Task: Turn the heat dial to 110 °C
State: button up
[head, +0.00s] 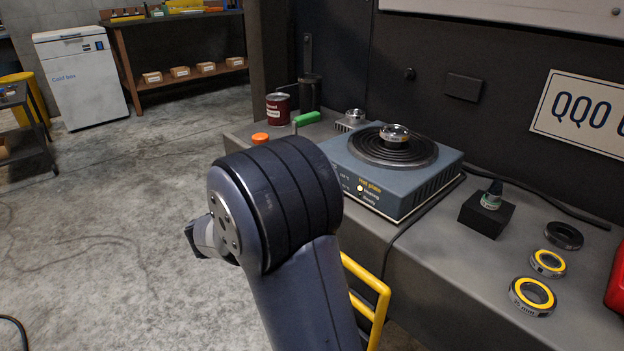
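The blue-grey hot plate (428,180) stands on the bench right of centre, with a dark ringed top. A metal bearing-like ring (394,134) sits on the middle of that top. Its front panel reads "Hot plate", and a pale lamp (360,188) shows beside "Heating", with "Ready" below. The heat dial is not visible; my arm covers the left part of the panel, where small markings are only partly readable. A small part of what looks like my gripper (194,240) sticks out left of my arm joint, over the floor, apart from the hot plate. Its fingers cannot be made out.
The grey bench (455,255) carries a red can (278,108), a green-handled tool (306,119), a small bottle in a black block (487,218), and several rings at right. A yellow rail (380,300) stands before the bench.

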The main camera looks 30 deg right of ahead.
jog(key=shift+s+a+p, duration=0.15)
jog(key=shift+a+p, duration=0.05)
jog(key=shift+a, duration=0.75)
jog(key=shift+s+a+p, duration=0.1)
jog(key=shift+a+p, duration=0.05)
jog(key=shift+a, duration=0.75)
jog(key=d+b, duration=0.1)
jog(key=d, duration=0.2)
jog(key=w+d+b, duration=0.1)
jog(key=d, duration=0.3)
jog(key=d+b, duration=0.1)
jog(key=d, duration=0.3)
jog(key=shift+w, duration=0.25)
jog(key=shift+a, duration=0.1)
jog(key=shift+a, duration=0.1)
